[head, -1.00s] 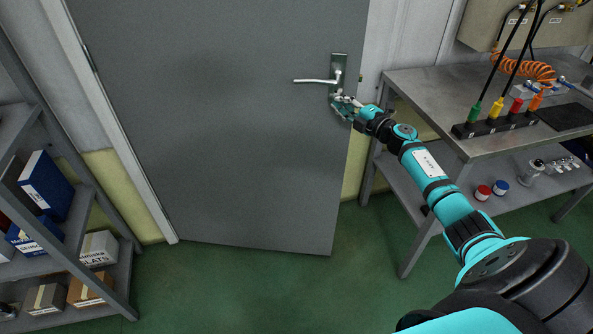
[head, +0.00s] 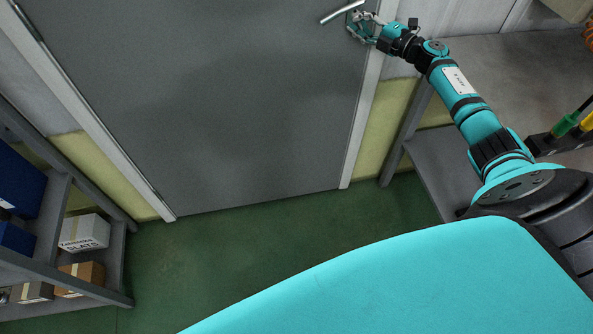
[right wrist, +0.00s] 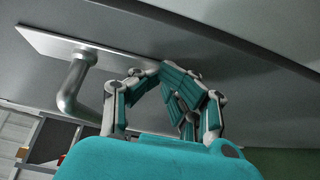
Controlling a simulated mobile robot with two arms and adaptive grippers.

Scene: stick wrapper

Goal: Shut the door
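The grey door (head: 215,110) fills the middle of the head view. Its right edge lies against the pale door frame (head: 362,110), with no clear gap showing. The silver lever handle (head: 338,13) is at the top edge of the head view; it also shows at the left of the right wrist view (right wrist: 72,88), on its plate. My right gripper (head: 358,24) is at the door face, just right of the handle. In the wrist view its fingers (right wrist: 162,70) are bent together with the tips meeting, and nothing is held between them. My left gripper is out of view.
A metal shelf with boxes (head: 70,185) stands at the left. A metal workbench (head: 505,70) stands at the right, beside my right arm. The green floor (head: 230,255) in front of the door is clear.

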